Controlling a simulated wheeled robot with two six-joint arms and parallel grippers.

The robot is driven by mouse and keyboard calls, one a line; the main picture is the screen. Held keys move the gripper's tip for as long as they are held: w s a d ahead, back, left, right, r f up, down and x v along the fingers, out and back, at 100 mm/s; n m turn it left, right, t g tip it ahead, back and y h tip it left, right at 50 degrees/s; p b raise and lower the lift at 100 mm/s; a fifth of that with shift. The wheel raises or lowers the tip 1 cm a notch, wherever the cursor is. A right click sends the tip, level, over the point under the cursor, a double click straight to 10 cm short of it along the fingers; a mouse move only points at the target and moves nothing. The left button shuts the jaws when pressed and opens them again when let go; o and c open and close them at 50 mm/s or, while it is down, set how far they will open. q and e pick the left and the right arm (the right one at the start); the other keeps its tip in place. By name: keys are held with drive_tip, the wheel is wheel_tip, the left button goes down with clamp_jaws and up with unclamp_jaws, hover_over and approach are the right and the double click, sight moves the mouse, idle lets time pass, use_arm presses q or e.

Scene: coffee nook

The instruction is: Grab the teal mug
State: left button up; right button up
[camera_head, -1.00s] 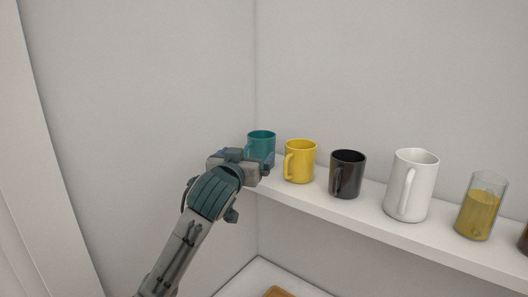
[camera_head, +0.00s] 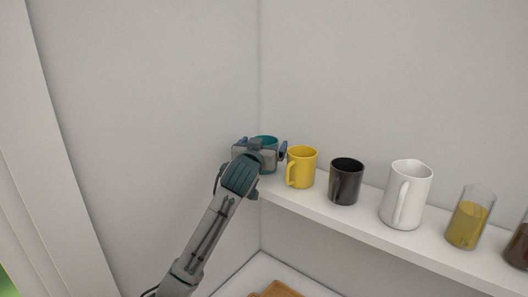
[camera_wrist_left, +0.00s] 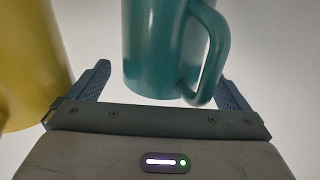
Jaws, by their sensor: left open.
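The teal mug (camera_head: 266,139) stands at the left end of the white shelf (camera_head: 319,201), mostly hidden behind my left gripper (camera_head: 262,148) in the head view. That gripper is open, with a finger on each side of the mug in the picture. In the left wrist view, the teal mug (camera_wrist_left: 160,45) is upright between the two spread fingers of the left gripper (camera_wrist_left: 164,88), its handle toward the right finger. I cannot tell whether the fingers touch it. My right gripper is out of view.
The yellow mug (camera_head: 302,167) stands close to the gripper's right finger in the head view and beside the left finger in the wrist view. A black mug (camera_head: 346,182), white pitcher (camera_head: 408,195) and glass (camera_head: 466,222) stand further right. Walls lie behind and left.

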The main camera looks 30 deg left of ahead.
use_arm(q)
drive_tip(key=shift+w+a+f, duration=0.1)
drive_tip(key=shift+w, duration=0.05)
drive_tip(key=c, duration=1.3)
drive_tip(key=shift+o, duration=0.2)
drive_tip(key=shift+r, duration=0.25)
